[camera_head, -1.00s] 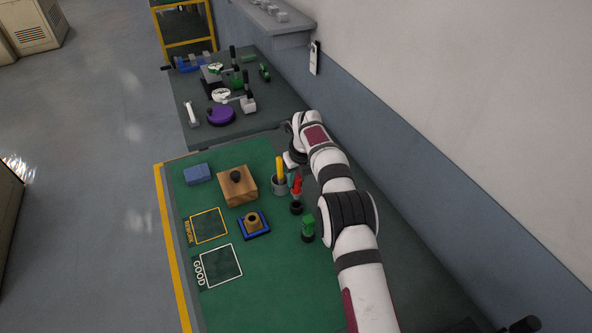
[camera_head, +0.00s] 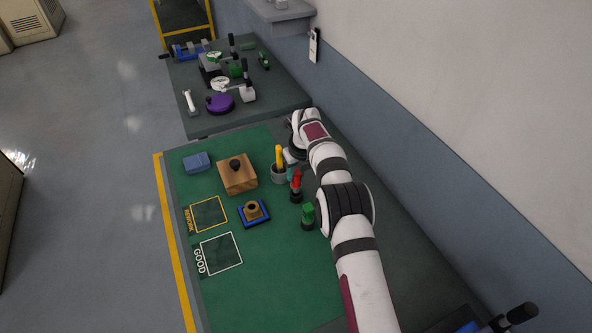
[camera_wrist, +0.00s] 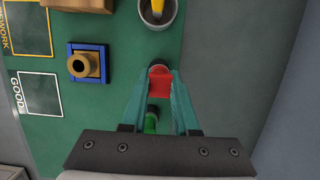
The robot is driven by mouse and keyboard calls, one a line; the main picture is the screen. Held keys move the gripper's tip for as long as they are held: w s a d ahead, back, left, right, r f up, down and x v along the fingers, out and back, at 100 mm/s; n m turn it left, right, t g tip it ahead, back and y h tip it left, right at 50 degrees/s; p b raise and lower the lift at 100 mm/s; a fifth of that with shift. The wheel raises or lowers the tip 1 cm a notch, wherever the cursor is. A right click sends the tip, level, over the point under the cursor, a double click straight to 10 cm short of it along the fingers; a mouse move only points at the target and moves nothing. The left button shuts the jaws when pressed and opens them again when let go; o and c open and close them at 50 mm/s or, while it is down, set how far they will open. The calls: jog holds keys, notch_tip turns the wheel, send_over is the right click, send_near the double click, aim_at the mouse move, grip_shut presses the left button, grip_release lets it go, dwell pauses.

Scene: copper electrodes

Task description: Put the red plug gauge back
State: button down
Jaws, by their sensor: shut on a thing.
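The red plug gauge (camera_head: 297,179) stands upright at its black holder (camera_head: 296,197), on the green mat. I cannot tell whether it is fully seated there. In the wrist view the red gauge (camera_wrist: 160,90) sits between the teal fingertips of my gripper (camera_wrist: 160,82). The gripper is shut on it from above. A small part of the black holder rim shows past the gauge. In the head view my gripper is mostly hidden behind the gauge and the arm.
A green plug gauge (camera_head: 308,210) stands close by in its own holder. A grey cup (camera_head: 278,174) with a yellow tool is behind the red gauge. A brass ring on a blue base (camera_head: 246,219) and a wooden block (camera_head: 229,180) lie left. The GOOD square (camera_head: 221,254) is empty.

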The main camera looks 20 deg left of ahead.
jog(key=shift+f, duration=1.5)
grip_release()
jog(key=v, duration=1)
dwell(0.7)
